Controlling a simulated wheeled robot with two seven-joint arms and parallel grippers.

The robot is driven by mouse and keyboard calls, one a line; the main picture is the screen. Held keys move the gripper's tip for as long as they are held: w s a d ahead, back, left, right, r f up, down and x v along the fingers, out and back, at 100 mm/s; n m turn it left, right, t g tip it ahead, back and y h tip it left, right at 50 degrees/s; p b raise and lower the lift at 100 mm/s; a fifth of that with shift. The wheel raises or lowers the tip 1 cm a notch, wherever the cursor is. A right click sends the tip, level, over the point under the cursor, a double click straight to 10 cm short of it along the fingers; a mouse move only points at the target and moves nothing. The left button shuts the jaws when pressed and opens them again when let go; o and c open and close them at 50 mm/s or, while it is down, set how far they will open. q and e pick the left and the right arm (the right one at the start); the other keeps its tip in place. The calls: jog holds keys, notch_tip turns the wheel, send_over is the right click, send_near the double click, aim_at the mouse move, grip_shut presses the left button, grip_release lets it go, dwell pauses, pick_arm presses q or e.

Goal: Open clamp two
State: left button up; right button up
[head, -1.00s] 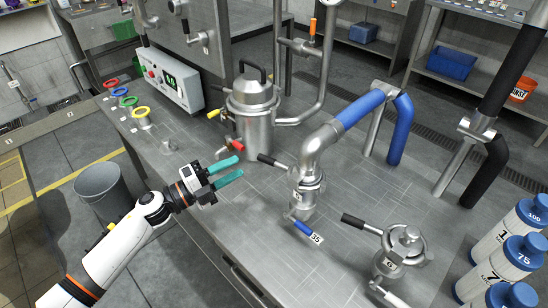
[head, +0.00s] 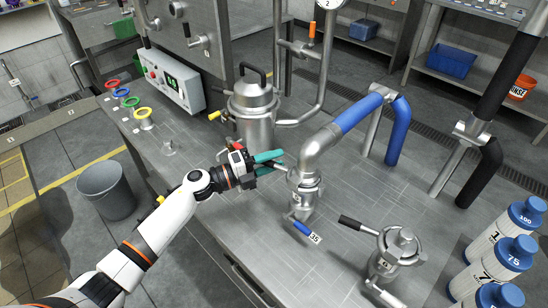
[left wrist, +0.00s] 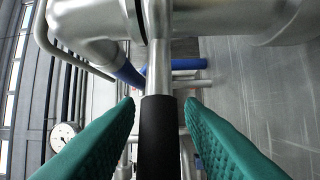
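A steel clamp (head: 304,181) sits around the vertical end of the pipe with the blue sleeve. Its black-gripped handle (left wrist: 158,135) points back toward me in the left wrist view. My left gripper (head: 276,163) is at this handle, with its teal fingers one on each side. In the left wrist view the left gripper (left wrist: 160,105) is open, with gaps between the fingers and the black grip. A second clamp (head: 388,255), also with a black handle (head: 358,224), is on a low port at the right front. I cannot read which clamp is number two. My right gripper is not in view.
A steel vessel (head: 253,105) stands behind my left gripper. Blue-capped bottles (head: 502,258) stand at the right. The tabletop between the two clamps is clear.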

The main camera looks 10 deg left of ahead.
pick_arm(q)
jog(key=shift+w+d, duration=0.15)
jog(key=shift+d, duration=0.05)
grip_shut()
dwell(0.3)
